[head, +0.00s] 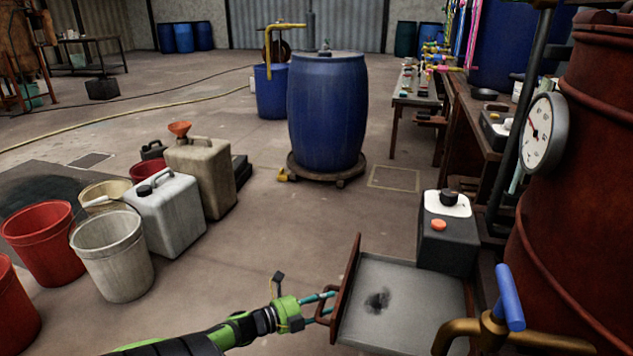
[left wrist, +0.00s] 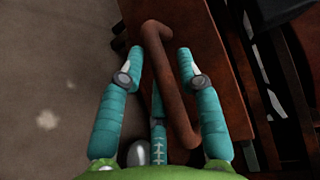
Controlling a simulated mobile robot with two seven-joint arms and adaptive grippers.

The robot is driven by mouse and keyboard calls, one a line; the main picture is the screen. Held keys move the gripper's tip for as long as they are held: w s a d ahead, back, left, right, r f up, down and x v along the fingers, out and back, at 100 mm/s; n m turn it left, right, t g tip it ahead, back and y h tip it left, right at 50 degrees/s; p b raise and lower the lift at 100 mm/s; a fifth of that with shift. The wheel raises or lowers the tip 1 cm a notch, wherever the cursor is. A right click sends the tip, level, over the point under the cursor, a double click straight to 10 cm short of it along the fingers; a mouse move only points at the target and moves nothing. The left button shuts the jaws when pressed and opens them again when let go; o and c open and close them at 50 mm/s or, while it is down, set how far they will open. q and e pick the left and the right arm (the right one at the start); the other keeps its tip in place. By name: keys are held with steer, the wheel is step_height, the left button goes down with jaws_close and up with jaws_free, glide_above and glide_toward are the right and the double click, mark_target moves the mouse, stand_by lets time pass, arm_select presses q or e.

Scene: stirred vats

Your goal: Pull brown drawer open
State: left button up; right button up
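The brown drawer (head: 346,290) is at the lower right of the head view. It stands pulled out, with its grey inner floor (head: 415,290) showing and a dark stain on it. Its rust-brown bar handle (left wrist: 172,85) crosses the middle of the left wrist view, on the brown drawer front (left wrist: 208,60). My left gripper (head: 326,308) is at the handle on the drawer's left side. Its teal fingers (left wrist: 160,62) stand apart on either side of the bar, with visible room on the right. A third finger is partly hidden behind the bar. My right gripper is not in view.
A grey box with an orange button (head: 438,225) stands behind the drawer. A blue-handled brass valve (head: 508,298) and a red tank (head: 580,190) are on the right. Buckets (head: 112,255) and a white canister (head: 168,215) stand left. Floor left of the drawer is clear.

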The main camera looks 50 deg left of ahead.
arm_select(q)
steer(key=s+a+r, duration=0.1)
steer(key=s, duration=1)
steer(key=shift+s+a+r, duration=0.25)
steer(key=shift+s+r, duration=0.1)
steer(key=shift+s, duration=0.05)
